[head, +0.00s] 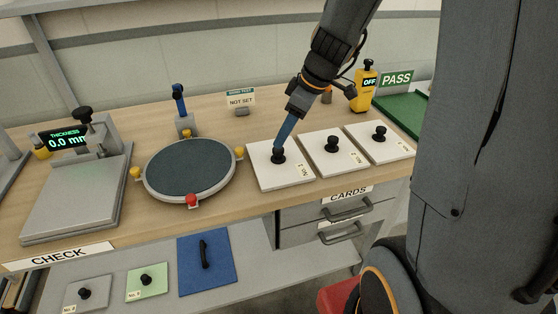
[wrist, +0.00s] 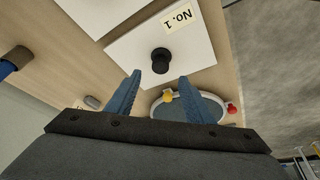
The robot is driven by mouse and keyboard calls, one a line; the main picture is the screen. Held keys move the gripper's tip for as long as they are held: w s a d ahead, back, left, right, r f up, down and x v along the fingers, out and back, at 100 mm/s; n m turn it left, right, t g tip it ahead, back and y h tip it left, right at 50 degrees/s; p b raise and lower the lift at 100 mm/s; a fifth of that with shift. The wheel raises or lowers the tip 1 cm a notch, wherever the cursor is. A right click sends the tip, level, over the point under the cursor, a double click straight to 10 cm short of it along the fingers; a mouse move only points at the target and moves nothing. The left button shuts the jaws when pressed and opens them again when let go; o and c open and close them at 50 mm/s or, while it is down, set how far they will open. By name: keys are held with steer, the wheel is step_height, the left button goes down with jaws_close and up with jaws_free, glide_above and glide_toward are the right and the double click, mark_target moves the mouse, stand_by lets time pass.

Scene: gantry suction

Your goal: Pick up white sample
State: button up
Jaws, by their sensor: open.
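Three white square samples with black knobs lie in a row on the table. The left one is the No. 1 sample (head: 268,179), which also shows in the wrist view (wrist: 188,45). Right of it are the middle sample (head: 325,163) and the right sample (head: 370,151). My gripper (head: 279,147) points down at the No. 1 knob and partly overlaps it in the head view. In the wrist view my gripper (wrist: 160,77) is open, its blue fingers apart, with the black knob (wrist: 160,60) just beyond and between the tips. Contact is not visible.
A round dark plate (head: 190,168) with yellow and red knobs is left of the samples. A thickness gauge (head: 80,185) reads 0.0 mm. A yellow meter (head: 363,88) shows OFF near a green PASS tray (head: 405,112). Grey, green and blue pieces lie on the shelf (head: 135,265) below.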

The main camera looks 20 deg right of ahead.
mark_target(278, 156)
steer(key=shift+s+d+p+x, duration=0.15)
steer(key=shift+p+x, duration=0.2)
steer(key=shift+x, duration=1.05)
steer(key=shift+s+d+p+x, duration=0.1)
steer(key=shift+p+x, duration=0.25)
steer(key=shift+x, duration=1.05)
steer(key=shift+f, duration=0.1)
steer(key=shift+c, duration=0.5)
steer(key=shift+w, duration=0.1)
jaws_close()
